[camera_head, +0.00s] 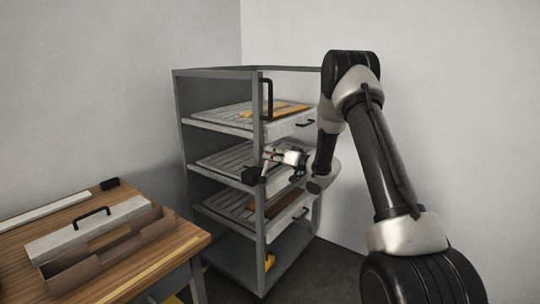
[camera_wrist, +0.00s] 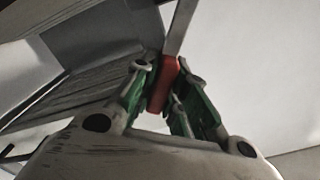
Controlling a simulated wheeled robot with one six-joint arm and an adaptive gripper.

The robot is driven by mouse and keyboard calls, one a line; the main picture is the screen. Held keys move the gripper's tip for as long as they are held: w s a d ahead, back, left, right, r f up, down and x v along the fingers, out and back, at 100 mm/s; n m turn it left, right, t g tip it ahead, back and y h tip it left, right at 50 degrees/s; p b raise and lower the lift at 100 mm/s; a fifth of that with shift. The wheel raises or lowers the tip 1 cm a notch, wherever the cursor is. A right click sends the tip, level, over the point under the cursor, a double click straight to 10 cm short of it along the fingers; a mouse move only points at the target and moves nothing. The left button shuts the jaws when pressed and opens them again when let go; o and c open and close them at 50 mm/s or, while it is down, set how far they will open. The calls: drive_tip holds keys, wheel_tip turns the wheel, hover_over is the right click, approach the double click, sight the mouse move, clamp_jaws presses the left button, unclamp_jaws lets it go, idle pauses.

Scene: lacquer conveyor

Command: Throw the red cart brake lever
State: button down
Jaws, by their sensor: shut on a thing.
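The red lever (camera_wrist: 162,88) stands between my green-padded fingers in the wrist view, with a grey bar running up from its top. My gripper (camera_wrist: 168,84) is shut on the lever, one finger on each side. In the head view my gripper (camera_head: 278,156) is at the front post of the grey cart (camera_head: 259,220), by the middle shelf. A dark block (camera_head: 252,175) sits on that post just below my gripper. The lever itself is hard to make out in the head view.
The cart's shelves bear slatted trays (camera_head: 222,119) with dark handles. A wooden table (camera_head: 190,240) at left holds a handled box lid (camera_head: 65,243) and an open brown box (camera_head: 75,278). A yellow thing (camera_head: 270,262) lies low in the cart. Walls stand close behind.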

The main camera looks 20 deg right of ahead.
drive_tip(key=shift+f, duration=0.1)
idle(0.3)
drive_tip(key=c, duration=1.4)
unclamp_jaws()
drive_tip(key=shift+c, duration=0.2)
drive_tip(key=shift+d, duration=0.1)
drive_tip(key=v, duration=1.2)
